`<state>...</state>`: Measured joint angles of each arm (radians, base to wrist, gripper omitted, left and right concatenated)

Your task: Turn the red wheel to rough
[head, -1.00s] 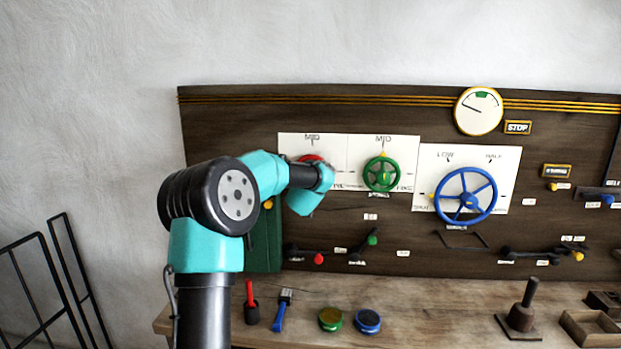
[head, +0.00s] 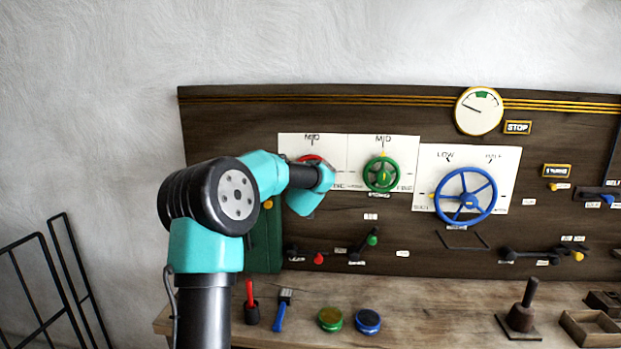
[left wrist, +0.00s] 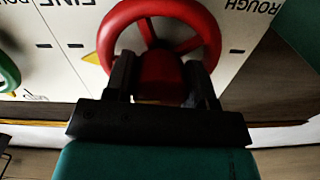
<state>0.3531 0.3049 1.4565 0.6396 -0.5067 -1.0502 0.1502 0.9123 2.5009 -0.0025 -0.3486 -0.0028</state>
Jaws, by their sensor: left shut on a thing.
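The red wheel (left wrist: 205,22) is on a white dial plate (left wrist: 60,65), below the word MID in the head view, where only its upper rim (head: 311,158) shows above my left wrist. In the left wrist view, ROUGH is at upper right and FINE at upper left, with the lettering upside down. A yellow tip (left wrist: 92,58) shows at the wheel's left edge, on the FINE side. My left gripper (left wrist: 160,80) has its dark fingers on either side of the wheel's red middle part and is shut on it. The gripper hides the wheel's lower part. My right gripper is out of view.
A green wheel (head: 381,187) sits close to the right of the red one. A blue wheel (head: 491,196) is further right. Levers with coloured knobs line the lower board. A black rack (head: 75,270) stands at left.

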